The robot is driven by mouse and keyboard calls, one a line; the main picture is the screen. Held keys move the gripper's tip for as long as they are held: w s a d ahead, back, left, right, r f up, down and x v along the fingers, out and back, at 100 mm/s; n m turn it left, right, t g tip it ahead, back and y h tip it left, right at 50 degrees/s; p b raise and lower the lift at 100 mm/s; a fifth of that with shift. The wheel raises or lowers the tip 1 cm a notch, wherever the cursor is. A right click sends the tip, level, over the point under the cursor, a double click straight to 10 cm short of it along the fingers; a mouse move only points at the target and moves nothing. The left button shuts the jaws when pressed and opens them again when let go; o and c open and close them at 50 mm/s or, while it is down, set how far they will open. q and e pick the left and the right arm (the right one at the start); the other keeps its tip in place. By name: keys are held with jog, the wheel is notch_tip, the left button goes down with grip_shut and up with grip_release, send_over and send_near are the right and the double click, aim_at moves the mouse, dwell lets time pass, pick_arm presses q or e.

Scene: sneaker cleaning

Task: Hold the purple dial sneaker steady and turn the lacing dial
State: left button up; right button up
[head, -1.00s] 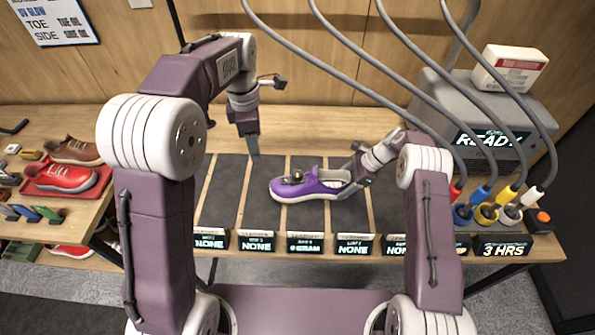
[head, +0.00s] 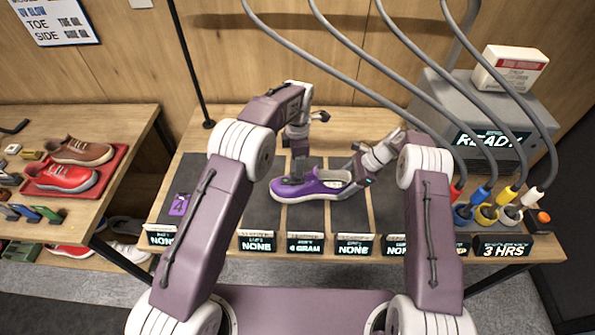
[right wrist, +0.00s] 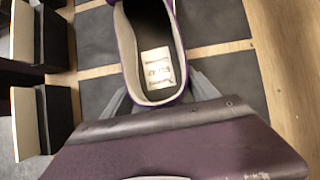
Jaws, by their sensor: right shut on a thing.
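The purple sneaker (head: 318,187) with a white sole lies on the dark mat (head: 372,210), toe to the left. My right gripper (head: 352,178) is shut on its heel from the right. In the right wrist view the heel opening and insole (right wrist: 155,65) show, with a finger on each side of the heel. My left gripper (head: 297,174) is down at the front top of the sneaker, where the lacing dial sits. It mostly hides the dial. Whether its fingers are apart or closed on the dial is too small to tell.
A side table at left holds a red tray (head: 113,160) with a brown shoe (head: 78,151) and a red shoe (head: 60,178). A grey machine (head: 455,112) with hoses and coloured nozzles stands at right. Label stands (head: 257,240) line the mat's front edge.

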pick_arm(q)
notch_tip(320, 180, down, 5)
jog(key=shift+r, duration=0.1)
grip_shut()
